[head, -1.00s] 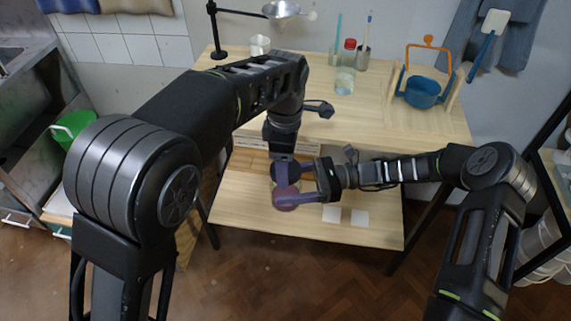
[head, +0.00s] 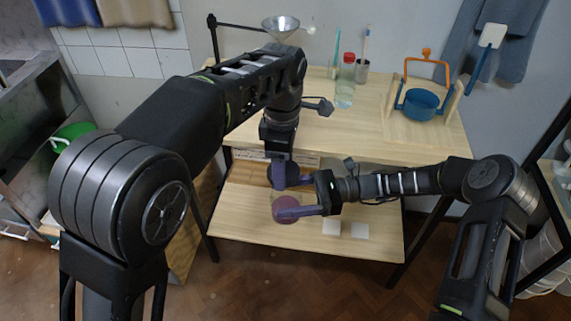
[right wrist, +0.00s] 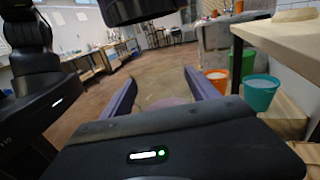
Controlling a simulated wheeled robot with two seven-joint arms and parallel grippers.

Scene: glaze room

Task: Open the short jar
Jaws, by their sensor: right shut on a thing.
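A mauve round piece, which looks like a jar lid (head: 284,209), is between the purple fingers of my right gripper (head: 295,211). It stands over the lower shelf, and the gripper is shut on it. A little of it shows between the fingers in the right wrist view (right wrist: 172,102). My left gripper (head: 286,177) points down just behind it. A dark round thing (head: 272,174) shows beside the left fingers, mostly hidden. I cannot tell whether it is the short jar, or whether the left fingers hold it.
The lower shelf (head: 240,222) carries two white tiles (head: 331,226) (head: 360,231).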

